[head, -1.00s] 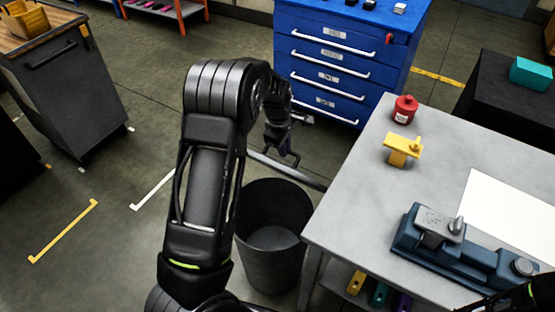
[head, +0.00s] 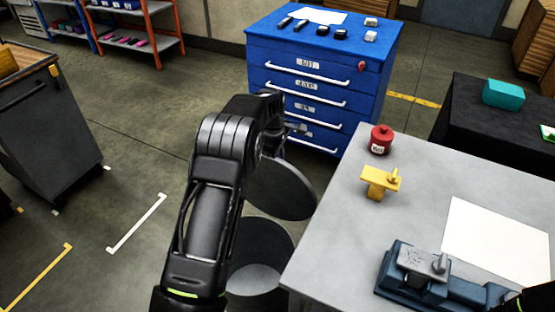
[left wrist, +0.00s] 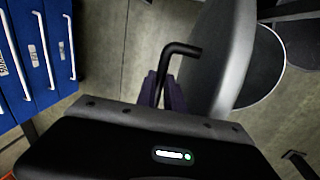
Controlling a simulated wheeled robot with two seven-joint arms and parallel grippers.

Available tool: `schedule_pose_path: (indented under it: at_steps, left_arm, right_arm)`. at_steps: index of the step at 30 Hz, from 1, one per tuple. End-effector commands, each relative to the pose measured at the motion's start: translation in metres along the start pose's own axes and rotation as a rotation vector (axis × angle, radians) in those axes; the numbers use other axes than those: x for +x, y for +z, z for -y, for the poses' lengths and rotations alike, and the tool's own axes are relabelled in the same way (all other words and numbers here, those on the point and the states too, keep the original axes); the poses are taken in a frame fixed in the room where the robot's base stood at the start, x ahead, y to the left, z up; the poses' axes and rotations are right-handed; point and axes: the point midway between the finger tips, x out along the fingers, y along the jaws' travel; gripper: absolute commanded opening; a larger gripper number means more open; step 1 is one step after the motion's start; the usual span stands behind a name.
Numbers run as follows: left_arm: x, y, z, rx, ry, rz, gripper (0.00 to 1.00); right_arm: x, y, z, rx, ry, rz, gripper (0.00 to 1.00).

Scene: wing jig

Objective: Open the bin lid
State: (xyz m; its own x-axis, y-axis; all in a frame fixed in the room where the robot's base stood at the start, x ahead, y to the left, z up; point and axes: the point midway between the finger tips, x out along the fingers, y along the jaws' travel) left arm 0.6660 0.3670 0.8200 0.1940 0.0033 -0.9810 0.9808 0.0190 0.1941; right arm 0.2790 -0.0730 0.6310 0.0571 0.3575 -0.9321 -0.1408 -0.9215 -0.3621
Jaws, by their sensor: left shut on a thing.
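The bin (head: 262,257) is a dark round bin on the floor, left of the grey table, with its mouth uncovered. Its round lid (head: 284,191) stands tilted up at the far side, dark face showing. My left gripper's purple fingers (left wrist: 163,95) are shut on the black bent lid handle (left wrist: 184,50) in the left wrist view. There the lid (left wrist: 232,60) stands on edge beside the fingers, with the bin (left wrist: 262,68) behind it. In the head view my arm hides most of the left gripper. My right gripper is out of view.
The grey table (head: 340,245) is close on the right, with a red canister (head: 381,140), yellow part (head: 380,182) and blue fixture (head: 420,275). A blue drawer cabinet (head: 315,75) stands behind the bin. Open floor (head: 130,170) lies to the left.

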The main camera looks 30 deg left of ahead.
Motion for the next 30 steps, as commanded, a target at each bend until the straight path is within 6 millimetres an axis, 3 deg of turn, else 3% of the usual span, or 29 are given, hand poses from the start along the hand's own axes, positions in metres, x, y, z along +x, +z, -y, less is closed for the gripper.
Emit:
schedule_pose_path:
  at_steps: [5, 6, 14, 23, 30]
  left_arm:
    - [0.001, 0.002, 0.001, -0.002, -0.002, 0.004, 0.0]
    - [0.001, 0.002, 0.001, -0.002, -0.002, 0.004, 0.13]
    - [0.0, 0.001, 0.0, -0.001, 0.0, 0.001, 0.34]
    - [-0.003, 0.0, 0.0, 0.0, 0.002, 0.0, 0.34]
    - [-0.028, 0.0, -0.001, 0.001, 0.004, 0.0, 0.34]
  right_arm:
    - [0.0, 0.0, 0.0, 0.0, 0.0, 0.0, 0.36]
    - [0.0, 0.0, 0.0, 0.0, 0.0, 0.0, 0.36]
    - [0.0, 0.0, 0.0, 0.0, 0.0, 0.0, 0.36]
    - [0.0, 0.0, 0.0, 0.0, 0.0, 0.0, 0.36]
    - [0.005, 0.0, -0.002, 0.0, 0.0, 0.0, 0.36]
